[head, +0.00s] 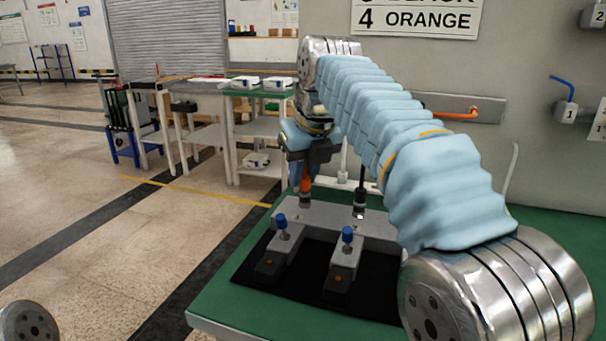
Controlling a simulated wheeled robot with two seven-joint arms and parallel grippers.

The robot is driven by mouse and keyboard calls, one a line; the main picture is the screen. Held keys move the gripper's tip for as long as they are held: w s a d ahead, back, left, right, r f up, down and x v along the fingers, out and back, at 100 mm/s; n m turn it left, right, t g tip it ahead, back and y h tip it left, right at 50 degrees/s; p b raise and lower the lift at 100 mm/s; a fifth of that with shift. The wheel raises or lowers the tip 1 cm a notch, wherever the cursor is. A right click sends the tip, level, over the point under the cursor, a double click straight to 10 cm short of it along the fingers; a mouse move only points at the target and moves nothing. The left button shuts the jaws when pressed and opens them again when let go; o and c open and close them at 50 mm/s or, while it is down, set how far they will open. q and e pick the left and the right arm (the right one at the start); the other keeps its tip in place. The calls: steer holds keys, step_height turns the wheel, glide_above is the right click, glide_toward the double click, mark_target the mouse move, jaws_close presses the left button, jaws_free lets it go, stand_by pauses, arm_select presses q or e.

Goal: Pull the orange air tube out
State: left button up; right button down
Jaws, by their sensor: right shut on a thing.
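The orange air tube (305,184) stands upright in a fitting at the left end of the grey manifold block (333,217). Its lower end appears to be in the fitting. My right gripper (305,162) is above the block, shut on the orange air tube. My blue-sleeved right arm hides part of the gripper and whatever lies behind it. An orange length (455,115) also shows by the wall at right, and the stretch between is hidden. My left gripper is out of view.
A black tube (361,180) stands in the same block, right of the orange one. Two blue-knobbed clamps (347,236) sit in front on a black mat (300,292) on the green table (225,305). A wall sign (417,20) reads "4 ORANGE".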

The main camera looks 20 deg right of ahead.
mark_target(304, 176)
steer(key=shift+r, duration=0.45)
steer(key=shift+r, duration=0.25)
steer(key=shift+r, duration=0.3)
steer(key=shift+r, duration=0.15)
steer(key=shift+r, duration=1.7)
steer(key=shift+s+d, duration=0.1)
